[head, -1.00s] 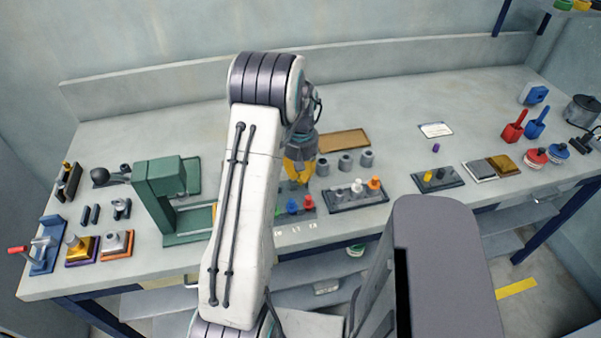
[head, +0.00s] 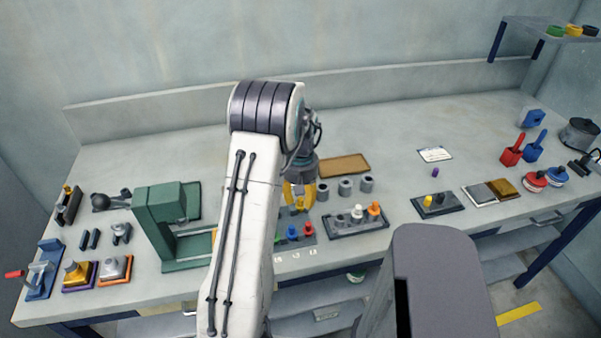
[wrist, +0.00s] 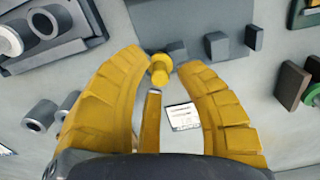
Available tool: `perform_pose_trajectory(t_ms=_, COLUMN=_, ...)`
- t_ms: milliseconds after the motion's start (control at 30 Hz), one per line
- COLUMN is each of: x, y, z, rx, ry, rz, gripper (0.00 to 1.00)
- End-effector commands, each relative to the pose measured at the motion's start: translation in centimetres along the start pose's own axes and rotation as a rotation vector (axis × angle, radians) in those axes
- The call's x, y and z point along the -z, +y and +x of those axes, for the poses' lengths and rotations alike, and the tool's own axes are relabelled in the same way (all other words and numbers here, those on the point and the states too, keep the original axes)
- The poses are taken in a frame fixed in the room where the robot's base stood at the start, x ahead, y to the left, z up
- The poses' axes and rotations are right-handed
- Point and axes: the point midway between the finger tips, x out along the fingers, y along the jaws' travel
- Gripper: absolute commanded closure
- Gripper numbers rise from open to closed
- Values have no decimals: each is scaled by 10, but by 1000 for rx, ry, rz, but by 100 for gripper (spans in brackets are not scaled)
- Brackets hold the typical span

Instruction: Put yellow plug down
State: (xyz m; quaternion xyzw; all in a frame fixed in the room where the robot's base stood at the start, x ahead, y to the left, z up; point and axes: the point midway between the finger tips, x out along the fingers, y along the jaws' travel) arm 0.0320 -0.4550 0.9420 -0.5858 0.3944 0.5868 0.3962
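The yellow plug (head: 299,204) shows just below and between the yellow fingers of my gripper (head: 299,194), at the back of the dark tray (head: 306,240). In the wrist view the yellow plug (wrist: 160,68) lies between the two fingertips of my gripper (wrist: 163,66), with narrow gaps visible beside it. The fingers look spread and not pressed on it. Its lower end is not clear, so I cannot tell how it is seated.
A tray with white and orange plugs (head: 374,209) stands close on the right, with several grey cylinders (head: 345,187) behind it. A green press (head: 160,220) stands close on the left.

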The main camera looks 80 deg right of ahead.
Motion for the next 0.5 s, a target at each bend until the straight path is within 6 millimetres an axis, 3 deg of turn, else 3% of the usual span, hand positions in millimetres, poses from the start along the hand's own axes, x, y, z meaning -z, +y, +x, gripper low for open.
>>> perform_pose_trajectory(t_ms=500, x=1, y=0, z=-89, rx=-3, ry=6, rz=0, gripper=69)
